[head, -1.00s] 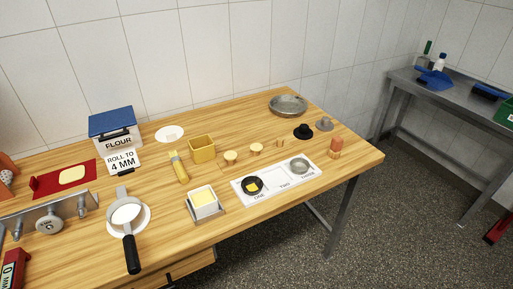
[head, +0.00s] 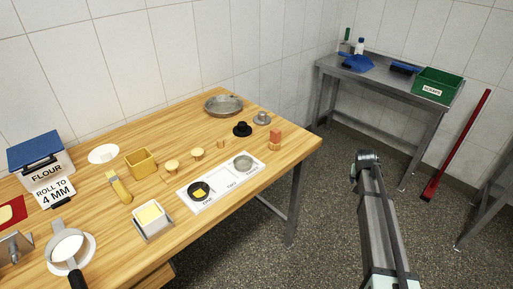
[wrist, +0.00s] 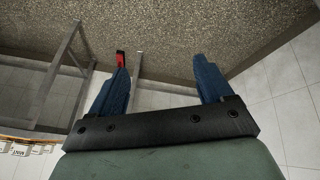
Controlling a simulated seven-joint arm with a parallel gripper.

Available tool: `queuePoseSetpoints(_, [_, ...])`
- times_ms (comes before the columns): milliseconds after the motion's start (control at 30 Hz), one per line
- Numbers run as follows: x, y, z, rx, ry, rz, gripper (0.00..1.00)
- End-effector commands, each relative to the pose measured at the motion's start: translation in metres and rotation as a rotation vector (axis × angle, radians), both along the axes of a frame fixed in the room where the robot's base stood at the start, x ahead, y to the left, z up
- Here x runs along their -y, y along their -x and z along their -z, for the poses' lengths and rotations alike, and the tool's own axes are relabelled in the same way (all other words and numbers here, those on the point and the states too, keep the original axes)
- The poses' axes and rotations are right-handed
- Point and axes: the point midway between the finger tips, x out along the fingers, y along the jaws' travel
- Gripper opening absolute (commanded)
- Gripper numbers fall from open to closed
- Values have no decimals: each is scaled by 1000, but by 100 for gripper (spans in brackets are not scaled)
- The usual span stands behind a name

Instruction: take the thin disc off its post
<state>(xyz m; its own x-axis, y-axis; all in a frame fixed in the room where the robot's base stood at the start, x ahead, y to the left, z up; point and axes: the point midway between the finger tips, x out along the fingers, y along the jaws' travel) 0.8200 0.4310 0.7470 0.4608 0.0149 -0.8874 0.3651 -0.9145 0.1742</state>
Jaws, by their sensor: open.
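In the head view a grey metal rack with short posts (head: 14,246) is cut off by the left edge of the picture. I cannot make out the thin disc on a post there now. My gripper (wrist: 160,62) shows in the wrist view with its two blue fingers wide apart and nothing between them. It is away from the table, with grey floor and white wall tiles beyond it. In the head view my arm stands at the right, over the floor, clear of the table.
The wooden table (head: 120,222) holds a flour bin (head: 36,158), a yellow tub (head: 141,163), a white tray (head: 222,186), a metal pan (head: 223,104) and a handled sieve (head: 66,246). A steel side table (head: 385,85) bears a green crate (head: 437,86). A red-handled tool (head: 462,145) leans against the wall.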

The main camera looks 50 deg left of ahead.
Motion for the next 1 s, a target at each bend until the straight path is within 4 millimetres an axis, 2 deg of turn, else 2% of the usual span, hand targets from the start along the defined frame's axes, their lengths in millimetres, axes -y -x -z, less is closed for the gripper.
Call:
queuePoseSetpoints(33, [-34, -7, -27, 37, -35, -53, 80])
queuePoseSetpoints(200, [-126, -8, -109, 152, -148, -218, 80])
queuePoseSetpoints(367, [-191, 2, -175, 239, -226, -337, 80])
queuePoseSetpoints(467, [-229, 15, -212, 276, -264, -404, 80])
queuePoseSetpoints(533, [-256, 31, -234, 288, -280, -451, 80])
queuePoseSetpoints(600, [-281, 51, -249, 277, -287, -492, 80])
queuePoseSetpoints(767, [-327, 109, -263, 196, -256, -571, 80])
queuePoseSetpoints(867, [-354, 156, -267, 117, -218, -624, 80])
queuePoseSetpoints(1000, [-389, 234, -276, -7, -144, -706, 80])
